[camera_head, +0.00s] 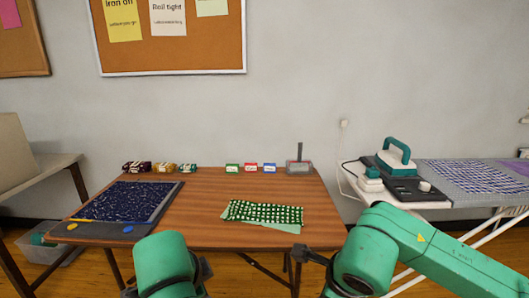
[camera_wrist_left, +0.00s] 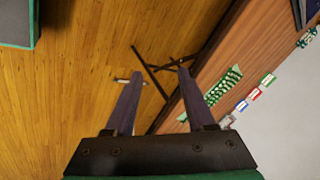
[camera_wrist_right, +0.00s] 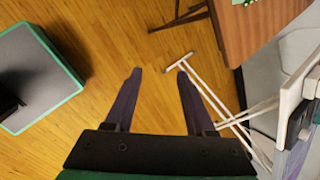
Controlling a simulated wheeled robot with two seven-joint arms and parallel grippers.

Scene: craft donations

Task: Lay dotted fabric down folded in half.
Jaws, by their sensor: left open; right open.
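The dotted fabric (camera_head: 265,212) is green with white dots and lies on the wooden table, right of its middle. A plain paler green layer (camera_head: 262,224) shows along its front edge. The fabric also shows in the left wrist view (camera_wrist_left: 224,86). My left gripper (camera_wrist_left: 155,75) is open and empty, in front of the table; only its arm and a bit of the gripper show in the head view. My right gripper (camera_wrist_right: 159,72) is open and empty, over the floor near the table's front right corner. Neither gripper touches the fabric.
A dark blue speckled cloth (camera_head: 125,201) lies on a board at the table's left. Several fabric rolls (camera_head: 160,167), small coloured cards (camera_head: 250,168) and a grey holder (camera_head: 298,164) line the back. An ironing board (camera_head: 475,178) with an iron (camera_head: 396,155) stands at right.

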